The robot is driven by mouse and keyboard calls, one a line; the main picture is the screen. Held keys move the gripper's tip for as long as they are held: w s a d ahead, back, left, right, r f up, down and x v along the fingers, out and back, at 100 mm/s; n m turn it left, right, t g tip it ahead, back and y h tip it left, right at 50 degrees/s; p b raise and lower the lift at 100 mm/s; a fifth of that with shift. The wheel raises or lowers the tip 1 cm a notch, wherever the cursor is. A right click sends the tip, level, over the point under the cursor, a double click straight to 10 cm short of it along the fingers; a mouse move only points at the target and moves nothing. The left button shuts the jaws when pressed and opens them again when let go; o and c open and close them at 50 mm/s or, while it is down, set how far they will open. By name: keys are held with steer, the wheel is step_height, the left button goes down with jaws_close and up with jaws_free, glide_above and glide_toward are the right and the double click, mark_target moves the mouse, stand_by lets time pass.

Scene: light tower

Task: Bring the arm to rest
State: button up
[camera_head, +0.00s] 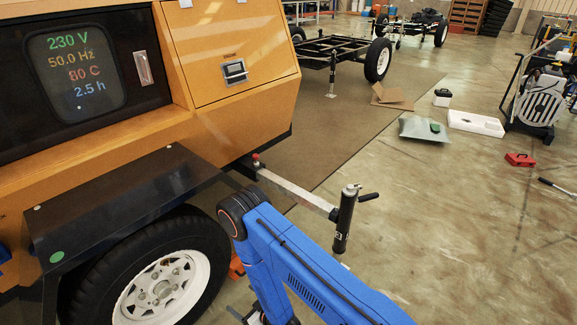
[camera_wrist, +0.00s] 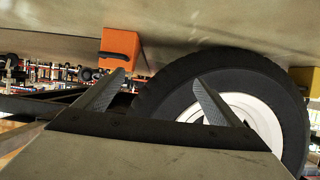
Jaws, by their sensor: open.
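My blue arm (camera_head: 305,270) reaches up from the lower right in the head view, in front of the yellow light tower (camera_head: 140,75). Its folded joint is near the tower's wheel (camera_head: 170,285). The gripper end is low and mostly hidden or cut off in the head view. In the wrist view my gripper (camera_wrist: 158,82) has its two fingers spread apart with nothing between them. Behind the fingers are the black tyre with a white rim (camera_wrist: 250,110) and an orange block (camera_wrist: 119,47). I cannot tell whether the fingers touch anything.
A black jack (camera_head: 345,220) on a grey outrigger bar (camera_head: 295,188) stands close beside my arm. A black fender (camera_head: 120,205) covers the wheel. A red case (camera_head: 520,160), a white tray (camera_head: 476,123) and cardboard (camera_head: 392,97) lie on the floor.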

steer(key=w+d+r+m+h, duration=0.1)
steer(key=w+d+r+h, duration=0.1)
steer(key=w+r, duration=0.65)
steer(key=w+d+r+m+h, duration=0.1)
steer(key=w+d+r, duration=0.3)
steer(key=r, duration=0.7)
steer(key=w+d+r+m+h, duration=0.1)
steer(key=w+d+r+h, duration=0.1)
steer(key=d+r, duration=0.7)
steer(key=w+d+r+m+h, duration=0.15)
steer(key=d+r, duration=0.45)
steer(key=r, duration=0.7)
steer(key=s+d+r+m+g+h, duration=0.2)
steer(key=s+d+r+m+h, duration=0.1)
steer(key=s+d+r, duration=1.4)
steer(key=s+d, duration=0.2)
steer(key=s, duration=0.3)
steer(key=s+d+r+m+g, duration=0.1)
steer(key=s+d+r, duration=0.1)
steer(key=s, duration=0.6)
steer(key=s+d+r+m+g, duration=0.1)
steer(key=s+d+r, duration=0.2)
steer(key=s+d, duration=0.2)
steer(key=s+h, duration=0.1)
steer(key=s, duration=0.2)
steer(key=shift+s+d, duration=0.15)
steer(key=shift+d, duration=0.15)
